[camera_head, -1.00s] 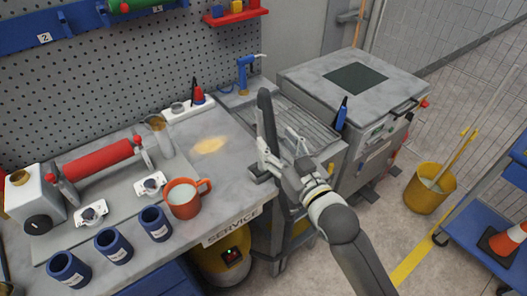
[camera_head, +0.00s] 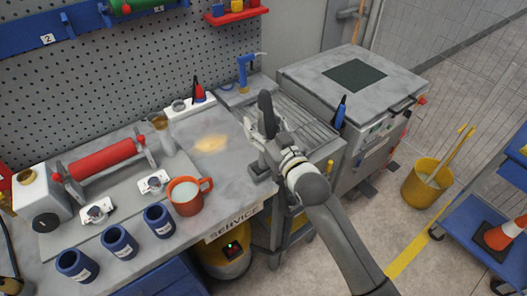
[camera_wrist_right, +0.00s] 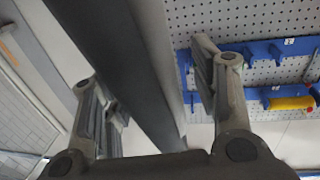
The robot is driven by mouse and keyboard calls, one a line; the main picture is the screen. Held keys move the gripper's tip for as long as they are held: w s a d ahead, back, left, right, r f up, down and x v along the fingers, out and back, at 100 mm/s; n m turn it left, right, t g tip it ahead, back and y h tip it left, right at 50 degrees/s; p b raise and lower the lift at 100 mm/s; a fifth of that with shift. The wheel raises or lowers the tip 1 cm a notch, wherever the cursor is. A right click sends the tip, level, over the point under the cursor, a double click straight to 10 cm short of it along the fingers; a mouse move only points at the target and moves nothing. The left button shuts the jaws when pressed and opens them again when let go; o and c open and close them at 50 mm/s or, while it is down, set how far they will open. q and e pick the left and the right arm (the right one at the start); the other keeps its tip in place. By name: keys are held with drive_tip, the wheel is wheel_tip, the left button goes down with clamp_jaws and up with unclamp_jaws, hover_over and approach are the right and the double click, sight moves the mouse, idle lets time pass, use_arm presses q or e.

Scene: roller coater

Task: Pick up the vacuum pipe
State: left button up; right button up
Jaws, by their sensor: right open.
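A dark grey rod, which I take to be the vacuum pipe (camera_head: 266,106), stands nearly upright near the bench's right end. Its rounded top shows above my right gripper (camera_head: 264,136). In the right wrist view the pipe (camera_wrist_right: 130,70) runs diagonally, large and close, across the space between my two fingers. My right gripper is open, with one finger on each side of the pipe. I cannot tell whether either finger touches it. The gripper and wrist hide the pipe's lower part. My left gripper is not in view.
The bench (camera_head: 225,180) carries an orange mug (camera_head: 184,197), several blue cups and a red roller (camera_head: 104,159). A yellow vacuum (camera_head: 226,258) is below. A grey machine (camera_head: 330,75) stands at right, near a yellow bucket (camera_head: 424,186) and blue cart (camera_head: 485,230).

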drive_tip(key=c, duration=1.1)
drive_tip(key=shift+r, duration=0.15)
